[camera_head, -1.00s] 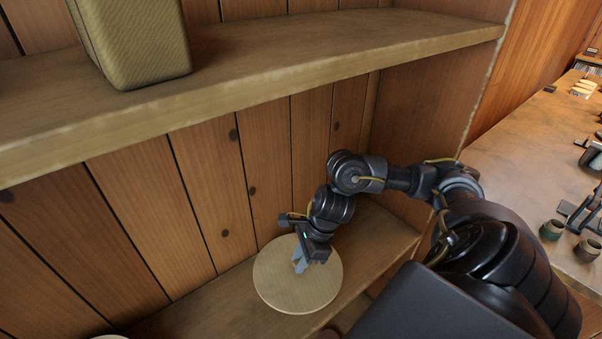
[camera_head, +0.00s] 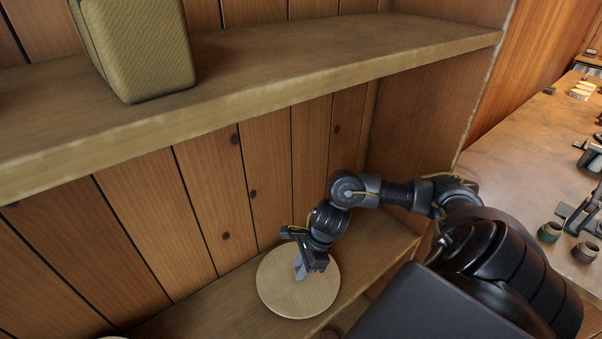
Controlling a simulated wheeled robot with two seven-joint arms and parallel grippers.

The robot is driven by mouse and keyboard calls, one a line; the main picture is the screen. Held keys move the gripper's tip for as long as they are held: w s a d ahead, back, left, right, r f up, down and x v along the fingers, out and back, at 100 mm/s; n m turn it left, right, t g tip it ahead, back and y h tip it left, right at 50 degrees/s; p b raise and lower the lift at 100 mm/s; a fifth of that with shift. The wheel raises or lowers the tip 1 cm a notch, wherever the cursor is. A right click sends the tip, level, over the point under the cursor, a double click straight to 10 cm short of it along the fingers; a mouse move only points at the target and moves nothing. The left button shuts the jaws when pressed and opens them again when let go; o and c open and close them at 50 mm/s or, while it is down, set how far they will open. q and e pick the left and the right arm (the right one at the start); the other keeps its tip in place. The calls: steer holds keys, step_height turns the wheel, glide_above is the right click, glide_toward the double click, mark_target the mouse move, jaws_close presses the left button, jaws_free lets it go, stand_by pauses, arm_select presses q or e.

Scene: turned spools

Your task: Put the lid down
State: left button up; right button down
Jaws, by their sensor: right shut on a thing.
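The lid (camera_head: 297,297) is a round, flat, pale wooden disc at the lower shelf (camera_head: 205,310). My right gripper (camera_head: 300,273) points down at the top of the lid, near its middle and back. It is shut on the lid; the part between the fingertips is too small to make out. The lid looks about level. I cannot tell whether it touches the shelf or hangs just above it. My left gripper is not in view.
An upper shelf (camera_head: 250,82) runs across above my right arm and bears a woven, box-shaped container (camera_head: 150,50). A plank wall (camera_head: 190,200) closes the back. On the right a worktop (camera_head: 510,160) holds small cups (camera_head: 549,232) and tools.

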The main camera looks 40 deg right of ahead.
steer(key=c, duration=1.3)
jaws_free()
steer(key=shift+r+p, duration=0.15)
steer(key=shift+p, duration=0.15)
steer(key=b+v, duration=0.1)
steer(key=v, duration=1.1)
steer(key=shift+b, duration=0.3)
steer(key=shift+s+d, duration=0.1)
